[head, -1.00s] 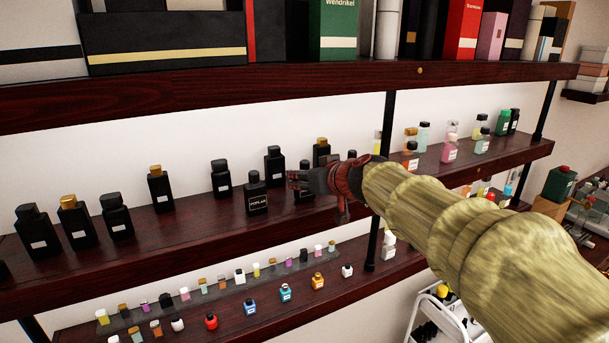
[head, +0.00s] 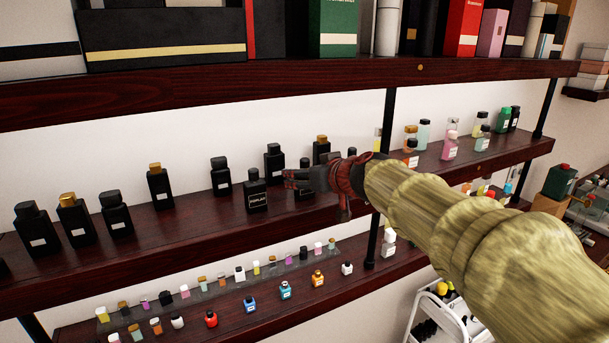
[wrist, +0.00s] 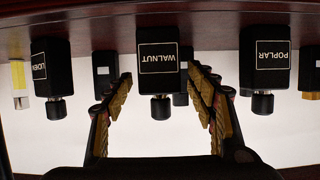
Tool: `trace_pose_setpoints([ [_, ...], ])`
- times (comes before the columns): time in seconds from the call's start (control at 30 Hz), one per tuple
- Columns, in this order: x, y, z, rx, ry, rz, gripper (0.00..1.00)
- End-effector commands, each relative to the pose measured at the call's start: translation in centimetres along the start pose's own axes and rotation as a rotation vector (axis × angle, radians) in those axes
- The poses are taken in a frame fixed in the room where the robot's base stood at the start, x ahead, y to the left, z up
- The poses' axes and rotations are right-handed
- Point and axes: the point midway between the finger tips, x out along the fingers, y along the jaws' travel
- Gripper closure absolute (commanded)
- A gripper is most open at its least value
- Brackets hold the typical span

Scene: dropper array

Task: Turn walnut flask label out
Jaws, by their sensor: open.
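The walnut flask (wrist: 159,85) is black with a black cap. In the wrist view, which is upside down, its white-framed WALNUT label faces my camera. My gripper (wrist: 158,88) is open, with one finger on each side of the flask in that view. Gaps show between the flask and both fingers. In the head view my gripper (head: 288,180) is at the middle shelf, just right of the POPLAR flask (head: 257,200). It mostly hides a black flask there, which seems to be the walnut one.
In the wrist view the POPLAR flask (wrist: 270,60) stands at right and another labelled flask (wrist: 52,68) at left. More black flasks stand behind. The middle shelf (head: 190,218) holds several others. An upper shelf (head: 200,93) runs above my gripper.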

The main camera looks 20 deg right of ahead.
Motion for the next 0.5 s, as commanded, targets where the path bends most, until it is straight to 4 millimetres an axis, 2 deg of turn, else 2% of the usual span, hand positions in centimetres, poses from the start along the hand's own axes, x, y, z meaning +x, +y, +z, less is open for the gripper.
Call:
trace_pose_setpoints([
  [0.5,-9.4,0.0,-0.1,-0.001,0.003,0.002,0.43],
])
